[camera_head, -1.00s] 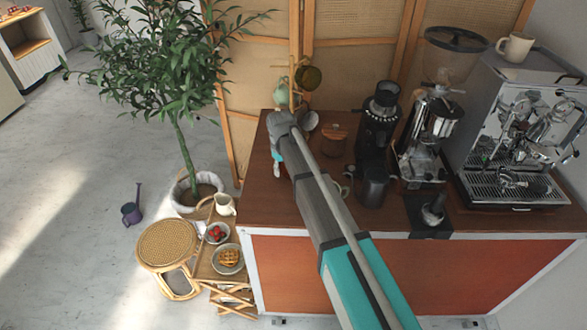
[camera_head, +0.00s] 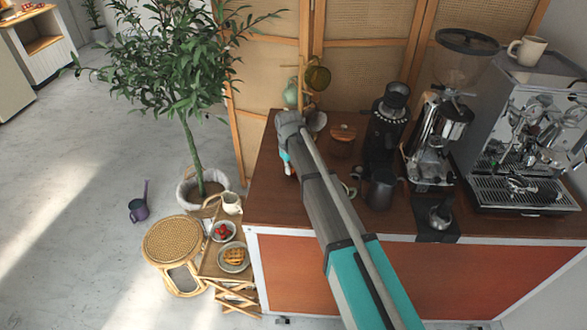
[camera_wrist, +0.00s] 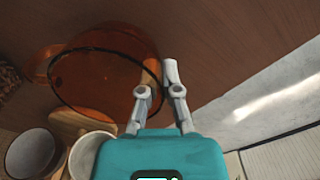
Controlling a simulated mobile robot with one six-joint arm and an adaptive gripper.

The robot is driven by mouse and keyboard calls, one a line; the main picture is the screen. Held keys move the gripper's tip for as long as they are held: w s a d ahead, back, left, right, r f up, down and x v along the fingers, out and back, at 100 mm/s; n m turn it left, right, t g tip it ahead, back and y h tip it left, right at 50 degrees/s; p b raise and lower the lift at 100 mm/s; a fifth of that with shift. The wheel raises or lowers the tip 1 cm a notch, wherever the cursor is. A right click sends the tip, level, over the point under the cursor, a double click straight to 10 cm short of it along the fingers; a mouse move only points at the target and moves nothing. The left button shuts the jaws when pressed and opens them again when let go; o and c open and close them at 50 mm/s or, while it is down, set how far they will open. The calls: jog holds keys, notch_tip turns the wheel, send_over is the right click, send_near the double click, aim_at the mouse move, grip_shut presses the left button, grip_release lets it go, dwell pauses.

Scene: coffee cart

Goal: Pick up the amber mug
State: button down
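The amber mug (camera_wrist: 95,85) is see-through orange glass with a dark round rim. In the wrist view it stands at upper left, close against my gripper (camera_wrist: 160,66). The left finger overlaps the mug's right side and looks orange-tinted at its tip; the right finger is just outside that side. The fingers are close together with a narrow gap. I cannot tell whether they press on the mug. In the head view my gripper (camera_head: 289,170) points down at the counter's left end, and I cannot make out the mug there.
In the wrist view a grey cup (camera_wrist: 33,155) and a white cup (camera_wrist: 88,152) stand near the mug. A plant (camera_head: 190,130) and stool (camera_head: 170,238) are left.

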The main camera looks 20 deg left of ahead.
jog(key=shift+r, duration=0.1)
jog(key=shift+r+p, duration=0.9)
jog(key=shift+p, duration=0.05)
jog(key=s+d+r+p, duration=0.6)
jog(key=s+r+p, duration=0.5)
jog(key=s, duration=0.1)
jog(key=shift+s, duration=0.25)
jog(key=shift+d, duration=0.1)
dwell(0.6)
